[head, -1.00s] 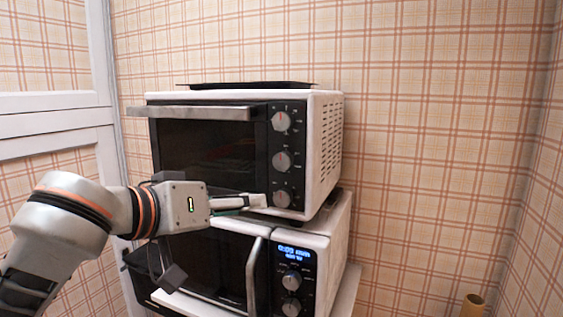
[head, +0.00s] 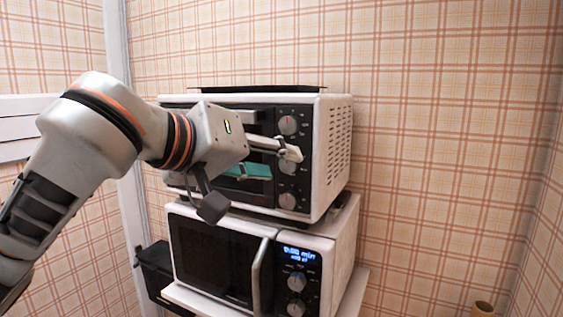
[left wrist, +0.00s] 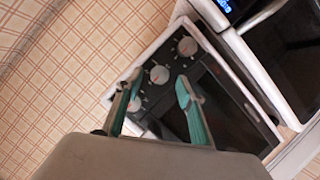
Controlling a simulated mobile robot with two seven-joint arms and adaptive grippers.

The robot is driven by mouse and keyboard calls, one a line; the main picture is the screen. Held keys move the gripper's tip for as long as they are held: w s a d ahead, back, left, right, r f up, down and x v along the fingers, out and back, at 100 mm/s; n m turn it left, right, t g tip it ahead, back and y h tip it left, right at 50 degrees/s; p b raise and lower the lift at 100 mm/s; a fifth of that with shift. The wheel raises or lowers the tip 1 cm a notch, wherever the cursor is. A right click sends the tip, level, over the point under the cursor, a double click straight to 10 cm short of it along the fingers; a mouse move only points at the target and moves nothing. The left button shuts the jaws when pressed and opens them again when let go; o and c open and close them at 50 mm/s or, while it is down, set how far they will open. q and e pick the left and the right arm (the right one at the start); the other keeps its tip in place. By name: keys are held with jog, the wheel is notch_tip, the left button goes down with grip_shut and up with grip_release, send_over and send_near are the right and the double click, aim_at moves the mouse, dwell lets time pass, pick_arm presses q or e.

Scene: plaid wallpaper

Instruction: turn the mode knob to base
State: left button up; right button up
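The white toaster oven (head: 335,150) has a black front panel with three grey knobs in a column: top (head: 288,125), middle (head: 287,164) and bottom (head: 287,201). I cannot read which one is the mode knob. My left gripper (head: 284,163) is in front of the panel at middle-knob height, and its fingers partly cover that knob. In the left wrist view the fingers are spread, with the middle knob (left wrist: 159,75) lined up between the tips. Contact is not clear. The bottom knob (left wrist: 187,46) is beyond the tips. My right gripper is out of view.
A white microwave (head: 345,250) with a lit blue display (head: 298,254) and its own knobs stands under the oven. A dark tray (head: 255,89) lies on top of the oven.

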aim_at(290, 163)
pick_arm(q)
jog(key=shift+x, duration=1.2)
grip_shut()
